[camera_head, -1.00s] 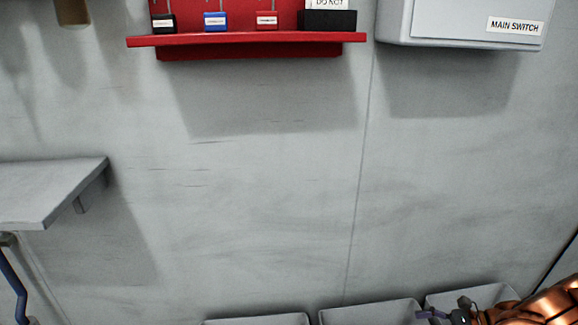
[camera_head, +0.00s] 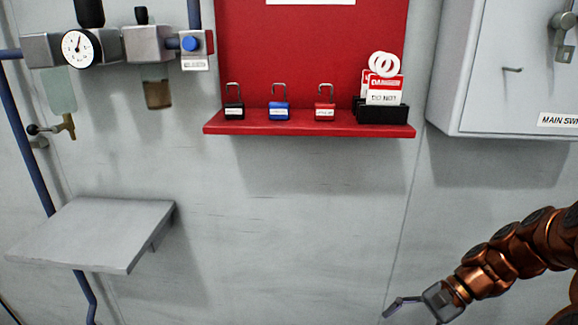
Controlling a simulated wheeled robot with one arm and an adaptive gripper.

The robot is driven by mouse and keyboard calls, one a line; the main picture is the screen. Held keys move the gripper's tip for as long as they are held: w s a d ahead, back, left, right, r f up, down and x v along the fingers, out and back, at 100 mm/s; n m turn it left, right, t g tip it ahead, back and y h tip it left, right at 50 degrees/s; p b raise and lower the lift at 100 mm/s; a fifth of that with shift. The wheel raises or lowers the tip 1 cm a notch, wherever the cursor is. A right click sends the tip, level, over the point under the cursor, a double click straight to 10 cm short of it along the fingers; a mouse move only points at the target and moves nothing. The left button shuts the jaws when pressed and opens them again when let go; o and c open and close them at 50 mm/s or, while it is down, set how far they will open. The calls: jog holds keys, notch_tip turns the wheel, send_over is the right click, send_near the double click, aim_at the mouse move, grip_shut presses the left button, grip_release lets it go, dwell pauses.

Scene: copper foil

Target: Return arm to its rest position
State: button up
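My copper-coloured arm (camera_head: 505,255) enters from the right edge of the head view, low in the picture. My gripper (camera_head: 400,306) is at its end, pointing left and down in front of the bare grey wall, below the red shelf. It touches nothing that I can see. It appears small and side-on, so I cannot tell whether its fingers are open or shut. No object shows in it.
A red board with a shelf (camera_head: 290,128) holds a black padlock (camera_head: 234,110), a blue padlock (camera_head: 279,110), a red padlock (camera_head: 325,111) and danger tags (camera_head: 384,91) in a black holder. A grey cabinet (camera_head: 490,75) hangs at right. A grey wall shelf (camera_head: 95,233), a gauge (camera_head: 80,48) and blue pipes are at left. The middle wall is clear.

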jog(key=s+a+r+n+g+h+p, duration=0.1)
jog(key=s+a+r+n+h+p, duration=0.35)
jog(key=r, duration=0.45)
jog(key=s+a+r+n+h+p, duration=0.1)
jog(key=s+a+r+n+p, duration=0.15)
jog(key=s+r+p, duration=0.45)
jog(key=s+d+r+n+t+h+p, duration=0.1)
jog(key=s+r+n+h+p, duration=0.2)
jog(key=s+r+p, duration=0.6)
jog(key=shift+s+r+n+h+p, duration=0.15)
jog(key=shift+r+n+h+p, duration=0.4)
jog(key=shift+r, duration=1.5)
